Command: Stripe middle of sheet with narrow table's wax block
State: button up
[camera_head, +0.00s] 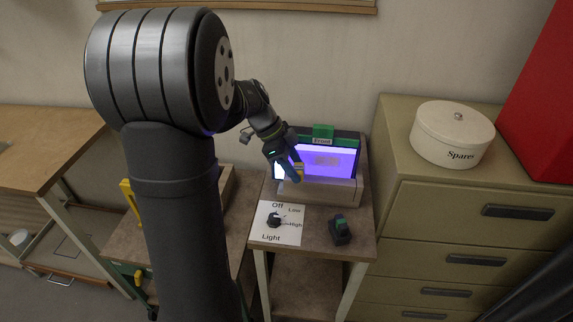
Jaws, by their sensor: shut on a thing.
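The sheet (343,161) is a panel glowing violet-blue, upright in a pale base on the narrow table (312,226). A faint greyish patch shows near its middle. A green clip and a "Front" label sit at its top edge. My gripper (297,169) is in front of the sheet's left part, shut on a small yellow piece (299,173) that looks like the wax block. The grip is small and partly hidden by my wrist. I cannot tell whether the yellow piece touches the sheet.
A light dial (274,220) on a white card marked Off, Low and High is at the narrow table's front left. A dark block with a green top (340,230) stands at front right. Drawers (478,212) with a "Spares" tin (452,136) stand to the right. A wooden table (45,145) is at left.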

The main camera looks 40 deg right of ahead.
jog(key=shift+s+d+r, duration=0.1)
jog(key=shift+s+d, duration=0.2)
jog(key=shift+d, duration=0.25)
jog(key=shift+s+d+r, duration=0.1)
jog(key=shift+s+d, duration=0.15)
jog(key=shift+d, duration=0.25)
jog(key=shift+w+a, duration=1.5)
jog(key=s+a, duration=0.4)
jog(key=shift+s+a, duration=0.15)
jog(key=shift+s, duration=0.05)
jog(key=shift+s+a, duration=0.1)
jog(key=shift+s+a, duration=0.95)
